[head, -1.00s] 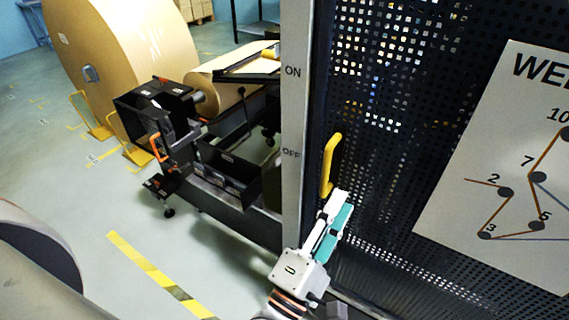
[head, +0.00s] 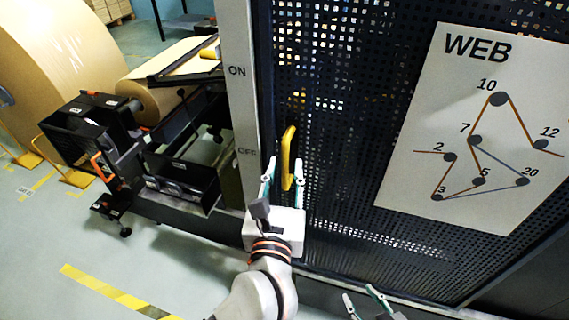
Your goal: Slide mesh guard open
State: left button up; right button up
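The mesh guard (head: 340,150) is a dark perforated panel filling the right half of the head view. Its yellow upright handle (head: 288,150) stands near its left edge, beside the grey post. My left gripper (head: 283,172) is at the lower part of the handle, pointing up. Its fingers are apart, one on each side of the handle in the picture. I cannot tell whether either finger touches it. My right gripper (head: 364,298) shows only at the bottom edge, its fingers apart and empty, low in front of the guard.
The grey post (head: 238,100) with ON and OFF labels stands left of the guard. A white WEB diagram sign (head: 410,170) is on the mesh. A large kraft roll (head: 50,70) and black machine parts (head: 90,130) are at left. The floor at lower left is open.

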pick_arm(q)
jog(key=shift+w, duration=0.75)
grip_shut()
